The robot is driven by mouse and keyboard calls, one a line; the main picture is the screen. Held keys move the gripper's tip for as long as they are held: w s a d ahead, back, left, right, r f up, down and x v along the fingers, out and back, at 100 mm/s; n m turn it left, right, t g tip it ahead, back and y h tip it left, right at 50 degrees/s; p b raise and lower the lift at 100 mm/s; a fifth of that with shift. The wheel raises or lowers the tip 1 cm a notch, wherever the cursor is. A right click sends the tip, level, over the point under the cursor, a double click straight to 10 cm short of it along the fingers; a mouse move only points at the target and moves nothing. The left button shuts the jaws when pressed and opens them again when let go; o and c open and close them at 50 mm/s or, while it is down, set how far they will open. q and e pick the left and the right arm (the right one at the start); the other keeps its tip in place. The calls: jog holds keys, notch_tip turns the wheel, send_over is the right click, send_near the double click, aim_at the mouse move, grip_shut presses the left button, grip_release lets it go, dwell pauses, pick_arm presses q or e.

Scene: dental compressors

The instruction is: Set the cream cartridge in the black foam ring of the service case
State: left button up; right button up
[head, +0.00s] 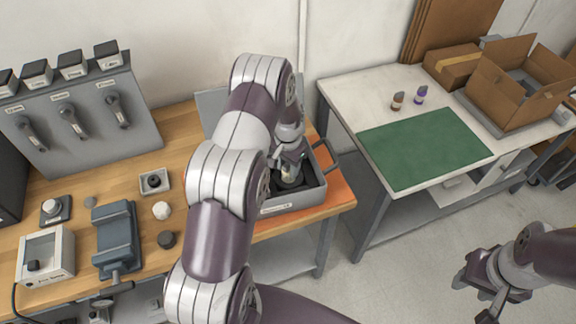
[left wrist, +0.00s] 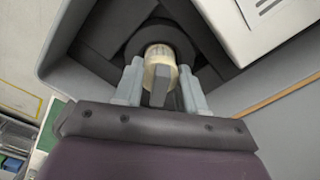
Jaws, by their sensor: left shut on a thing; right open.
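The cream cartridge (left wrist: 159,55) is between the two fingers of my left gripper (left wrist: 160,82) in the left wrist view. The black foam ring (left wrist: 138,40) shows around and behind the cartridge's far end; I cannot tell whether the cartridge is seated in it or just above. In the head view my left gripper (head: 290,158) reaches down into the open grey service case (head: 309,203), and the cartridge (head: 289,176) shows only partly below it. My arm hides the case's left part. My right gripper (head: 476,293) is open and empty over the floor at the lower right.
The case stands on an orange mat (head: 337,193) at the wooden bench's right end. A blue-grey vise (head: 117,240), a small tray (head: 155,181) and round parts lie to the left. A white table (head: 345,98) with a green mat (head: 425,143) and boxes stands right, across a gap.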

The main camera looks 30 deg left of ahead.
pick_arm(q)
jog(key=shift+f+b, duration=0.45)
jog(key=shift+f, duration=0.2)
jog(key=o, duration=0.8)
jog(key=shift+r, duration=0.1)
notch_tip(320, 180, up, 11)
jog(key=p, duration=0.7)
jog(key=shift+p, duration=0.35)
